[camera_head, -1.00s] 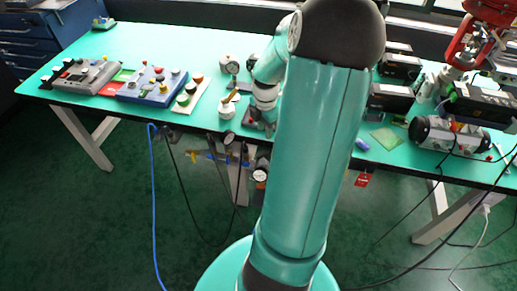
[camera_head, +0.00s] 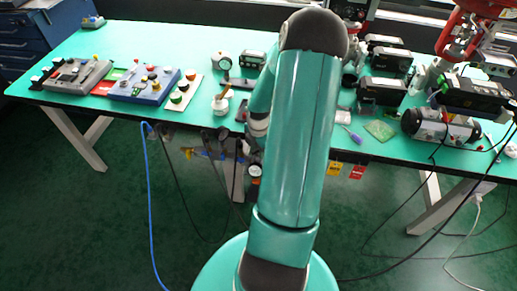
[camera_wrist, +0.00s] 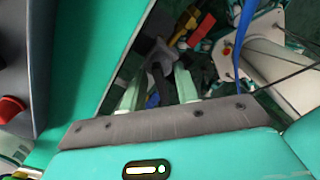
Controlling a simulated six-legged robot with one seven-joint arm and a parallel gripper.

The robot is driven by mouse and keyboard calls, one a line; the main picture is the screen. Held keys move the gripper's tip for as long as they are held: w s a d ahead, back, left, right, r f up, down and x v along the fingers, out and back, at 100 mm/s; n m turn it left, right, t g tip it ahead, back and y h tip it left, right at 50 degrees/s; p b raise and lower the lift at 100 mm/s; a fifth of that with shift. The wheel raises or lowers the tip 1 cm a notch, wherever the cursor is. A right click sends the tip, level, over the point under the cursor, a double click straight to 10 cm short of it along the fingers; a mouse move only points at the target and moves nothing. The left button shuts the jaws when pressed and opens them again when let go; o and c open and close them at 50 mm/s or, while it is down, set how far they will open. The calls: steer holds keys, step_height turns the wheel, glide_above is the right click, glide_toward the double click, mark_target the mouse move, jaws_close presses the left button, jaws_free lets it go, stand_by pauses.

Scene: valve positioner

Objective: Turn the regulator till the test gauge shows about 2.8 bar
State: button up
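A round dial gauge (camera_head: 221,61) stands on the table behind a pale round fitting with a brass-coloured lever (camera_head: 221,104). Another small dial gauge (camera_head: 254,171) hangs below the table's front edge, beside yellow and blue valve parts (camera_head: 203,154). I cannot read either dial or tell which is the test gauge. The regulator cannot be clearly made out. In the wrist view my gripper (camera_wrist: 158,82) has its two pale green fingers apart, with a dark part and a grey block (camera_wrist: 156,52) showing between or beyond them. Contact cannot be told. In the head view my arm hides the gripper.
The green table (camera_head: 150,40) carries a grey control box (camera_head: 80,75), a blue control box (camera_head: 147,86) and a button plate (camera_head: 181,92). A black and silver actuator (camera_head: 438,125) lies at right. A blue hose (camera_head: 150,200) and dark cables hang in front.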

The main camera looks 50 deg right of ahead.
jaws_close()
steer(key=shift+m, duration=0.3)
steer(key=m, duration=1)
steer(key=shift+s+a+m, duration=0.1)
steer(key=shift+s+m, duration=0.05)
steer(key=shift+m, duration=0.25)
stand_by(0.4)
jaws_free()
